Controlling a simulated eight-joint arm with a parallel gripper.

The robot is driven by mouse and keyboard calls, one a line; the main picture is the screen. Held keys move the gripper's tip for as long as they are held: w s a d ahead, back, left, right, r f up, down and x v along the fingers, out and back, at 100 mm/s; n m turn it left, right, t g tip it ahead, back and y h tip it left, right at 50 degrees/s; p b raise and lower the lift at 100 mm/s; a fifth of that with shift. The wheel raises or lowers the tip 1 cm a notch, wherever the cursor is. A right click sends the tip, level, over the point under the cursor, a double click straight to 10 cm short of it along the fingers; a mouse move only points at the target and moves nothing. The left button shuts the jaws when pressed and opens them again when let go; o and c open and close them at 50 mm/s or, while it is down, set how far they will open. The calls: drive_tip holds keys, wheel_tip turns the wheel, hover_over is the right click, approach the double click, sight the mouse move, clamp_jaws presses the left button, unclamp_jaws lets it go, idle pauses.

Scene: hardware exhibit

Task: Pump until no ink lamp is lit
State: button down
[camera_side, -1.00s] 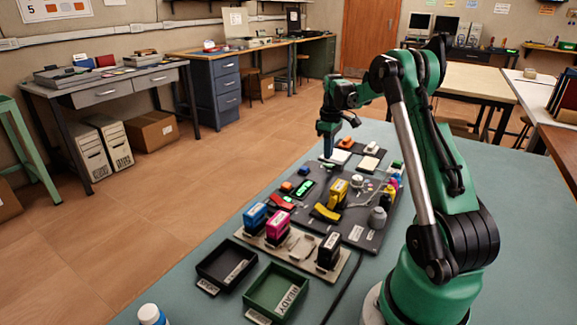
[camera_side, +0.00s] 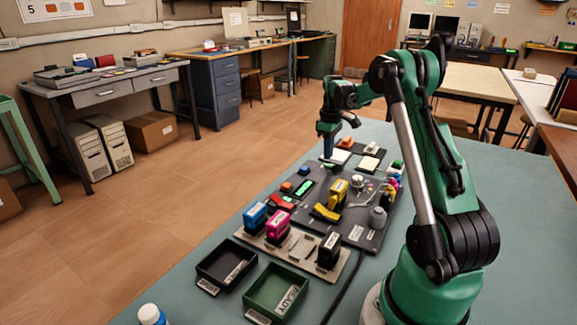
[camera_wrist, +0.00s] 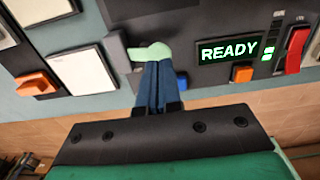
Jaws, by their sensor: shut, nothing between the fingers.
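My gripper (camera_side: 328,154) points down at the far end of the dark machine panel (camera_side: 365,238). In the wrist view its blue fingers (camera_wrist: 160,84) are shut and empty. A pale green piece (camera_wrist: 152,52) shows at their tips, beside a grey block (camera_wrist: 119,52); I cannot tell whether the fingers touch it. The display also shows in the side view (camera_side: 302,189). I cannot make out which lamps are the ink lamps.
An orange button (camera_wrist: 242,73) and a red rocker switch (camera_wrist: 296,50) sit near the display. A yellow cartridge (camera_side: 338,191) stands on the panel. Blue (camera_side: 255,217), magenta (camera_side: 277,223) and black (camera_side: 329,250) cartridges stand nearer. A black tray (camera_side: 210,281) and green tray (camera_side: 254,304) are in front.

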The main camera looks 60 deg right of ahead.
drive_tip(key=shift+f, duration=0.3)
drive_tip(key=shift+f, duration=1.5)
drive_tip(key=shift+r, duration=1.9)
drive_tip(key=shift+f, duration=0.3)
drive_tip(key=shift+f, duration=1.65)
drive_tip(key=shift+r, duration=1.95)
